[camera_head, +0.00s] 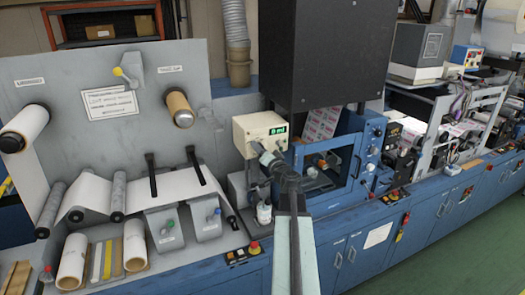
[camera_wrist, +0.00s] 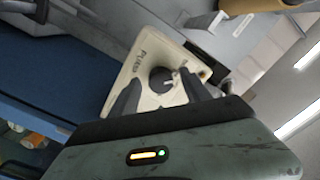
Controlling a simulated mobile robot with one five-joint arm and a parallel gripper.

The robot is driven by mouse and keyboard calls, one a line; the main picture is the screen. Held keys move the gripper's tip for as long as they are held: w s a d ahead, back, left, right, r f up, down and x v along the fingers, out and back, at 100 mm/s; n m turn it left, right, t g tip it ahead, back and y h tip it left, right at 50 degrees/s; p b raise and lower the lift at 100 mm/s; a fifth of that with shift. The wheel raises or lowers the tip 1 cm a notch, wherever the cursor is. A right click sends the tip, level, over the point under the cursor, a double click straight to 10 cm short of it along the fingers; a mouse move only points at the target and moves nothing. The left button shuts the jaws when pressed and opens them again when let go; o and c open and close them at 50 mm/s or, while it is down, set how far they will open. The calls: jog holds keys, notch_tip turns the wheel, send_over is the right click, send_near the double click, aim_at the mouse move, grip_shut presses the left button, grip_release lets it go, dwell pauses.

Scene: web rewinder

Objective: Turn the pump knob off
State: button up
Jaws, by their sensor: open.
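The pump knob (camera_wrist: 161,80) is a dark round knob with a pale pointer mark, on a cream box (camera_wrist: 133,66) with a "PUMP" label. In the wrist view, the knob lies between the two dark fingers of my open gripper (camera_wrist: 161,78). Whether the fingers touch the knob cannot be told. In the head view, the cream box (camera_head: 248,128) has a green lit display, and my gripper (camera_head: 262,152) is at its lower front. My gripper and arm hide the knob there.
A small white bottle (camera_head: 264,213) stands below the box. A blue-framed machine window (camera_head: 335,165) is close on the right, under a large black housing (camera_head: 325,50). Rollers and a white web (camera_head: 180,187) lie to the left. A red button (camera_head: 254,247) is on the front edge.

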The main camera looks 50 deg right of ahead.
grip_shut()
jog(key=shift+a+m, duration=0.1)
jog(key=shift+m, duration=4.3)
grip_release()
